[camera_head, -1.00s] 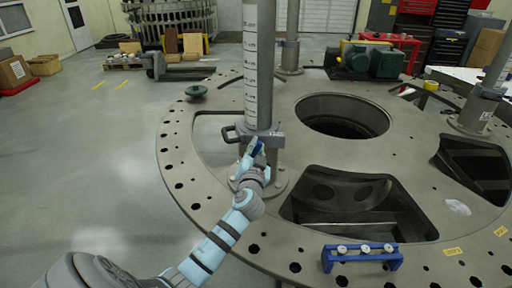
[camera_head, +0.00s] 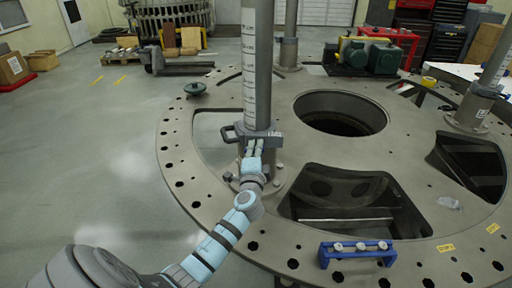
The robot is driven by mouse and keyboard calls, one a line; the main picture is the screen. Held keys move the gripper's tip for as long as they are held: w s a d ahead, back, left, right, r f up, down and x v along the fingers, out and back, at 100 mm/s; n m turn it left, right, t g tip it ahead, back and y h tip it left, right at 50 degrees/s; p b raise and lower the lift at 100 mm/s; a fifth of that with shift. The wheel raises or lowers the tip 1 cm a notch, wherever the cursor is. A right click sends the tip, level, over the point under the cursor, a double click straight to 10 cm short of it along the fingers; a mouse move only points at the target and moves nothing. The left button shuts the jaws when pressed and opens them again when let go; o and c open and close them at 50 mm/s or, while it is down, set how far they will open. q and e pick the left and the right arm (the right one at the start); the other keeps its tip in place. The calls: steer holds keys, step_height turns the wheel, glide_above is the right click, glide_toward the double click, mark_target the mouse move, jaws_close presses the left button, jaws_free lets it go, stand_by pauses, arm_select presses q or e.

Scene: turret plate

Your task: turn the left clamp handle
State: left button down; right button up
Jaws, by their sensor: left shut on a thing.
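The left clamp (camera_head: 265,137) is a grey collar around the foot of the tall graduated post (camera_head: 257,70) on the turret plate. A dark loop (camera_head: 228,133) sticks out at its left side. My left gripper (camera_head: 254,146) is at the front of the clamp, fingers pointing up and away from me. It is shut on the left clamp handle, which the fingers mostly hide. My light-blue left arm comes in from the lower left. My right gripper is not in view.
The round plate (camera_head: 180,165) has holes along its rim and large openings, including a central bore (camera_head: 340,113). A blue bracket (camera_head: 357,252) lies at the front. A green round part (camera_head: 195,88) is on the left rim.

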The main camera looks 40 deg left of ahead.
arm_select(q)
steer(key=shift+f+m, duration=0.1)
steer(key=shift+m, duration=0.9)
steer(key=c, duration=1.6)
jaws_free()
steer(key=shift+o, duration=0.2)
steer(key=shift+d, duration=0.1)
steer(key=v, duration=1.2)
